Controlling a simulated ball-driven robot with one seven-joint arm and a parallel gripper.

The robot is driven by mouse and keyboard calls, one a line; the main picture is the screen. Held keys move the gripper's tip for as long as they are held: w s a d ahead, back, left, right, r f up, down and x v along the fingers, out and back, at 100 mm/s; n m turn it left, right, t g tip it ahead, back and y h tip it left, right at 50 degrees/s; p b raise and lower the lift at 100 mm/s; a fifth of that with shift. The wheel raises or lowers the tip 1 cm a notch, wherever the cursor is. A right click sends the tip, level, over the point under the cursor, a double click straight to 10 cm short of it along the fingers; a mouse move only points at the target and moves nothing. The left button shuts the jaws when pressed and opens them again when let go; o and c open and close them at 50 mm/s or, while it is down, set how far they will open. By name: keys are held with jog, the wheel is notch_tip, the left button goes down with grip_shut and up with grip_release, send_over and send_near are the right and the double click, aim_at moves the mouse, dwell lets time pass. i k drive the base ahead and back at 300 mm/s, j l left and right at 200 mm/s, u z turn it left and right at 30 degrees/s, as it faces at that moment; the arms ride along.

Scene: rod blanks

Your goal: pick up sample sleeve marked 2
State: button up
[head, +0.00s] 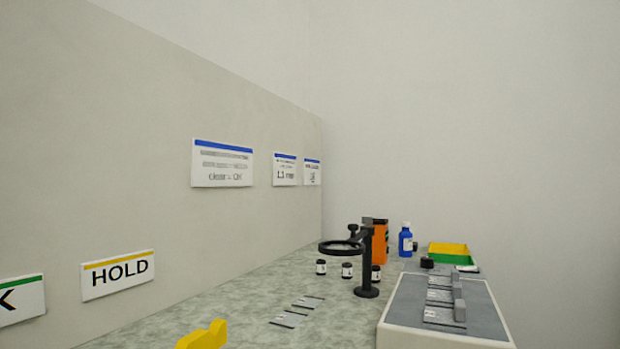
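Flat grey sleeve-like pieces lie on the bench, one nearer (289,319) and another just behind it (308,302). More flat grey pieces (440,315) lie in a row on a raised grey-topped block with a pale rim (398,328) at the right, each beside a small grey block. Any numbers on these pieces are too small to read, so I cannot tell which is the sample sleeve marked 2. My gripper is not in view.
A black ring magnifier on a stand (367,270) rises mid-bench near small dark jars (347,270). Behind are an orange holder (379,245), a blue bottle (405,240) and yellow-green bins (449,256). A yellow object (203,338) is cut off at the bottom. A wall with signs borders the left.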

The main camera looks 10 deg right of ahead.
aim_at(376, 269)
jog(key=i+l+u, duration=0.1)
jog(key=l, duration=0.25)
jog(key=i+l+u, duration=0.1)
jog(key=i+l, duration=0.15)
jog(key=i+l+u, duration=0.1)
jog(key=l, duration=0.35)
jog(key=i+l+u, duration=0.1)
jog(key=i+l, duration=0.15)
jog(key=i+l+u, duration=0.1)
jog(key=l, duration=0.4)
jog(key=i+l+u, duration=0.1)
jog(key=l, duration=0.3)
jog(key=i+j, duration=0.05)
